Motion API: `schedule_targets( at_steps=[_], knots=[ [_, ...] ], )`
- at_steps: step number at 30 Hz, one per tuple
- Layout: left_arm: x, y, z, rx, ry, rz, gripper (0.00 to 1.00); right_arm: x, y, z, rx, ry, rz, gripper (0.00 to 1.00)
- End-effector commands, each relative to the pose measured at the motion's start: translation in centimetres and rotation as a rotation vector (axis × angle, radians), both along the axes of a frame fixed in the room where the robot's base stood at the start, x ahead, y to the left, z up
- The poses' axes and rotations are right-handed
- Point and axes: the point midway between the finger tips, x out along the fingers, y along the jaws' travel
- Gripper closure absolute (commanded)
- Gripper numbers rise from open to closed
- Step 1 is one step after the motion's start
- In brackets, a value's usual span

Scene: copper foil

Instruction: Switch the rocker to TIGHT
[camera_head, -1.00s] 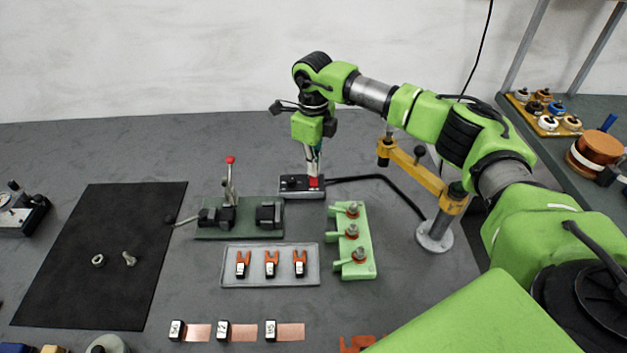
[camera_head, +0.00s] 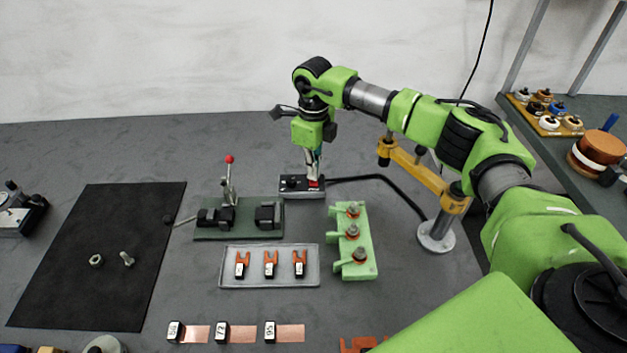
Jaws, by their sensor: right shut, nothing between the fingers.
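A small dark control box (camera_head: 290,186) with a grey edge stands at the back middle of the table, with a black knob on its left and a red rocker (camera_head: 316,184) on its right. A black cable runs from its right side. My right gripper (camera_head: 314,177) points down onto the red rocker, its fingers shut and empty. The tips are at or just above the rocker; I cannot tell if they touch. The fingers hide part of the rocker, and its label and tilt are too small to read. My left gripper is not in view.
A green fixture with a red-knobbed lever (camera_head: 229,159) stands in front-left of the box. A grey tray (camera_head: 232,279) with orange forked pieces and a green block with posts (camera_head: 364,268) lie nearer. A yellow arm on a post (camera_head: 437,236) stands right. A black mat (camera_head: 90,220) lies left.

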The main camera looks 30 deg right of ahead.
Motion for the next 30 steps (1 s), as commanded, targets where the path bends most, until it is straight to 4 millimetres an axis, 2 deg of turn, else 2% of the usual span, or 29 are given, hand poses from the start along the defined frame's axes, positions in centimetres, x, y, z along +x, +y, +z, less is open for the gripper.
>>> schedule_targets(
  at_steps=[11, 16, 30],
  knots=[
    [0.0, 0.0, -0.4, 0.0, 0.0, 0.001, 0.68, -0.1, 0.0, -0.8, 0.0, 0.002, 0.0, 1.0],
    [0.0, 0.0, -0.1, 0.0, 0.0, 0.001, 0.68, -0.1, 0.0, -0.5, 0.0, 0.004, 0.001, 1.0],
    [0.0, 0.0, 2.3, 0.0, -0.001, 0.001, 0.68, 0.0, 0.0, 3.3, -0.001, 0.001, 0.0, 1.0]
  ],
)
